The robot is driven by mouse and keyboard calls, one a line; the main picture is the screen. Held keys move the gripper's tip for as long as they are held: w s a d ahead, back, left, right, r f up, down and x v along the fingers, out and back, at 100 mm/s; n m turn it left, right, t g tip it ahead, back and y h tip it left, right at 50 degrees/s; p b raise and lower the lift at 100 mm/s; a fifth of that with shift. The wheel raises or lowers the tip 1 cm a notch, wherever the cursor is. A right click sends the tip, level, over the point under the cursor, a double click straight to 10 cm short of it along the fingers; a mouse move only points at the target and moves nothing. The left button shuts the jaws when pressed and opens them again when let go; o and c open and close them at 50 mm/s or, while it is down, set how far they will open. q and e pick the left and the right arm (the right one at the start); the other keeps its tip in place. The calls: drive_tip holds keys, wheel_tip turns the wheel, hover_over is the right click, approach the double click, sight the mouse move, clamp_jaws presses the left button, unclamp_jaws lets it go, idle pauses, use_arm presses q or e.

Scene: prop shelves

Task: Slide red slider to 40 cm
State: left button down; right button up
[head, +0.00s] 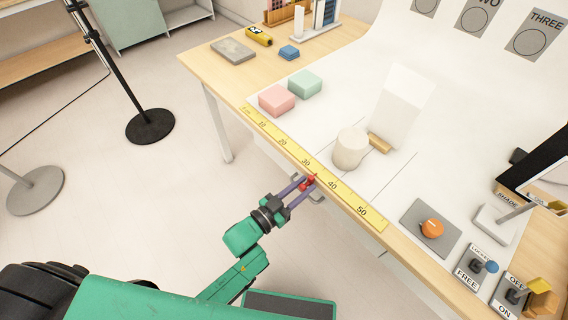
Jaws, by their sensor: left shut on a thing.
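The yellow ruler (350,198) runs along the table's front edge, with marks from 10 to 50 rising toward the lower right. The small red slider (307,183) sits at the ruler's near edge, between the 30 and 40 marks. My left gripper (305,185) reaches in from the lower left and is shut on the red slider. Its purple fingers cover part of the slider and of the table edge. My right gripper is not in the head view.
On the table stand a pink block (276,100), a green block (305,84), a cream cylinder (350,148) and a white upright panel (402,105). An orange knob (432,228) and labelled switches (478,266) are at the right.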

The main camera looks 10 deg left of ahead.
sight(327, 192)
use_arm(q)
drive_tip(key=shift+s+d+p, duration=0.3)
drive_tip(key=shift+s+d, duration=1.45)
drive_tip(key=shift+d, duration=0.3)
drive_tip(key=c, duration=0.6)
unclamp_jaws()
drive_tip(key=shift+c, duration=0.2)
drive_tip(key=shift+a, duration=0.1)
drive_tip(key=v, duration=1.4)
drive_tip(key=shift+s+b, duration=0.25)
drive_tip(key=shift+b, duration=0.2)
